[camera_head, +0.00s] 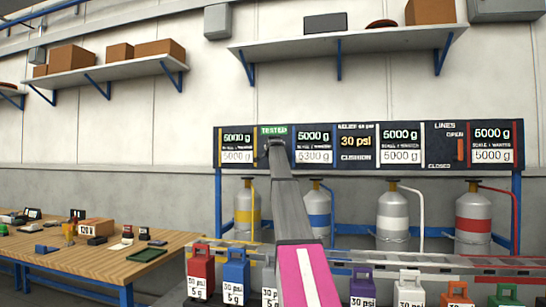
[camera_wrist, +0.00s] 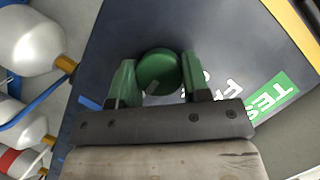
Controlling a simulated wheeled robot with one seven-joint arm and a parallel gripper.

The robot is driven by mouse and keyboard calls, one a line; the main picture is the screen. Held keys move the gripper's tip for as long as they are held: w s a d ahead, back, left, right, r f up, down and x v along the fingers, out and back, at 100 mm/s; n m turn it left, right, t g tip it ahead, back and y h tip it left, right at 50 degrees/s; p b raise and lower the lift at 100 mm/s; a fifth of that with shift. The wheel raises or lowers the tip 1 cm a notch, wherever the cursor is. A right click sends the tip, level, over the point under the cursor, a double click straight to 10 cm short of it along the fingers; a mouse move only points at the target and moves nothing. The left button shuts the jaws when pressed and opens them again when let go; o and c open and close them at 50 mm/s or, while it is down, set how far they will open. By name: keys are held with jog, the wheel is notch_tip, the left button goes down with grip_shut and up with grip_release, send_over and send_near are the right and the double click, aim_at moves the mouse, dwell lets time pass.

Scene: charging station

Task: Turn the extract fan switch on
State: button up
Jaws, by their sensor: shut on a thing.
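In the head view my gripper (camera_head: 275,146) reaches the left part of the dark panel (camera_head: 350,163), just under the green TESTED sign (camera_head: 273,130). There my arm and gripper hide the knob.
Gas cylinders (camera_head: 392,222) with coloured bands stand below the panel. A conveyor (camera_head: 440,264) and several coloured weights (camera_head: 363,292) lie in front. A wooden table (camera_head: 110,263) with small items is at left. Shelves (camera_head: 350,43) hang above.

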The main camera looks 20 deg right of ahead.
dwell(0.3)
jog(key=o, duration=0.9)
jog(key=shift+o, duration=0.2)
jog(key=v, duration=1.1)
jog(key=shift+d, duration=0.1)
